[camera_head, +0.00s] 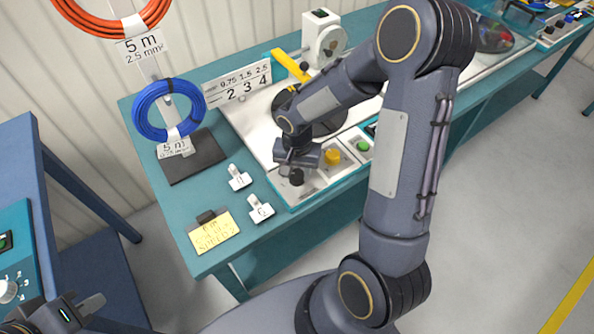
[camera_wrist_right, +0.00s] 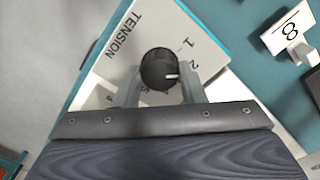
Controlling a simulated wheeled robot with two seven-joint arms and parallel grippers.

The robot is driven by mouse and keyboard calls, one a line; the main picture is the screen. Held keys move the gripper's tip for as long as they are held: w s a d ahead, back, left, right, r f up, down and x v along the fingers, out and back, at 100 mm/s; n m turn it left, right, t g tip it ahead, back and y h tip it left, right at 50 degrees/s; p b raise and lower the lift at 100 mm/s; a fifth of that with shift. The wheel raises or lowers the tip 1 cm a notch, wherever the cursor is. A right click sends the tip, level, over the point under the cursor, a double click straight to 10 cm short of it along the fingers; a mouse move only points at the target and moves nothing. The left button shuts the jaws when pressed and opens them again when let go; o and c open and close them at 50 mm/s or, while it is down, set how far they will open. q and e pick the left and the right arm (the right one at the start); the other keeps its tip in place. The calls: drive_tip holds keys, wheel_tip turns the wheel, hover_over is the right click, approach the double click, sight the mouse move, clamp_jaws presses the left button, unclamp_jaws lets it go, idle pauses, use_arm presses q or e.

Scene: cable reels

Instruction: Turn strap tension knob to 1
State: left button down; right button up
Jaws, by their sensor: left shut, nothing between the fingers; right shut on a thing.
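The black strap tension knob (camera_wrist_right: 158,68) sits on a white panel marked TENSION (camera_wrist_right: 128,33) in the right wrist view. Its white pointer line faces right, a little below the printed 2; the 1 is further up. My right gripper (camera_wrist_right: 160,88) is shut on the knob, one finger on each side. In the head view the knob (camera_head: 296,178) shows just below my right gripper (camera_head: 297,166), at the front corner of the bench panel. My left gripper (camera_head: 98,300) is shut and empty at the lower left, away from the bench.
A yellow button (camera_head: 332,156) and a green button (camera_head: 363,145) lie right of the knob. White tags (camera_head: 239,178), a yellow note (camera_head: 213,232) and a dark plate (camera_head: 191,157) are to its left.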

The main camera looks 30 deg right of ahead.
drive_tip(key=n+b, duration=0.1)
drive_tip(key=n, duration=0.2)
drive_tip(key=shift+f, duration=0.1)
drive_tip(key=shift+n+b, duration=0.65)
drive_tip(key=shift+n, duration=1.35)
drive_tip(key=o, duration=1)
